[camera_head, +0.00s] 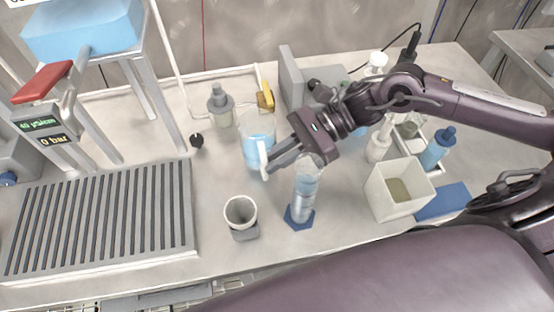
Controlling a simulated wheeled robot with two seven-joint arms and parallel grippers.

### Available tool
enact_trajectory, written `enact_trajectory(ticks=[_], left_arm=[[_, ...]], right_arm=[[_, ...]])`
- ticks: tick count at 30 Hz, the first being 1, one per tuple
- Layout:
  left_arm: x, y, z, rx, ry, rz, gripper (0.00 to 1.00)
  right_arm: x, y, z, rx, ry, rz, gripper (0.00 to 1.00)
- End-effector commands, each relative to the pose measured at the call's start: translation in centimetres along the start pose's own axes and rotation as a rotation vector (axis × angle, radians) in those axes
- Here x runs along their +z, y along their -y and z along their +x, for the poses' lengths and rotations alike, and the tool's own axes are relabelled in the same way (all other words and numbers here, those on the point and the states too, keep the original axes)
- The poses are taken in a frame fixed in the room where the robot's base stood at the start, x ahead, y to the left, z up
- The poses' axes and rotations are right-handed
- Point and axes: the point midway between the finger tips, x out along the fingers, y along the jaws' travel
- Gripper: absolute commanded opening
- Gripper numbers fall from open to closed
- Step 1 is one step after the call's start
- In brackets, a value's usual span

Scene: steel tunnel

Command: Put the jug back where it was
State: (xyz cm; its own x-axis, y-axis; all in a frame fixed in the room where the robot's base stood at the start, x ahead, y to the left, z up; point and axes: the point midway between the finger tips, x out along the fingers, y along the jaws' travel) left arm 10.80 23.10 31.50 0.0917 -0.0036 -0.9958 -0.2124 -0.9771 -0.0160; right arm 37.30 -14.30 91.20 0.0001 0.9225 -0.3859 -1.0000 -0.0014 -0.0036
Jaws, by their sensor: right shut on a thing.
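The jug (256,138) is clear with pale blue contents and a whitish handle. It is upright near the middle of the bench, left of a tall clear cylinder. My right gripper (268,164) reaches in from the right, its fingers shut on the jug's handle. Whether the jug's base touches the bench cannot be told. The wrist passes above the cylinder (303,196), which stands on a blue foot and is partly hidden at its top. My left gripper is not in view.
A white cup (240,213) stands in front of the jug, a grey bottle (220,104) behind it. A slatted grey drain rack (105,220) lies at left. A square white container (398,190) and blue bottle (438,148) are at right. Bare bench shows between rack and jug.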

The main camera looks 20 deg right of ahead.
Motion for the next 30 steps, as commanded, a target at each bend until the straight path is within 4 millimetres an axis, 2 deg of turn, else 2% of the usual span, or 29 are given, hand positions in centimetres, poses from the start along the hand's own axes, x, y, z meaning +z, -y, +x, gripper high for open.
enact_trajectory(ticks=[5, 17, 18, 23, 30], left_arm=[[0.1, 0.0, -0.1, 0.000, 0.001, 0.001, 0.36], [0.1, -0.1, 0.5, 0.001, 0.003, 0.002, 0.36], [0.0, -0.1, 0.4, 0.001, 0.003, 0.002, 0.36], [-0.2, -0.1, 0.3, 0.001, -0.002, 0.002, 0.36], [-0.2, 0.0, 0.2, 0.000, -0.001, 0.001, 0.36]], right_arm=[[-1.7, 0.1, 0.7, -0.001, 0.002, -0.001, 0.00], [-2.1, 0.0, 0.9, -0.001, 0.001, -0.003, 0.00], [-2.1, 0.0, 0.9, -0.001, 0.000, -0.001, 0.13], [-2.0, 0.0, 0.8, -0.001, 0.000, -0.001, 0.34], [-2.0, 0.0, 0.8, -0.001, 0.000, 0.000, 0.34]])
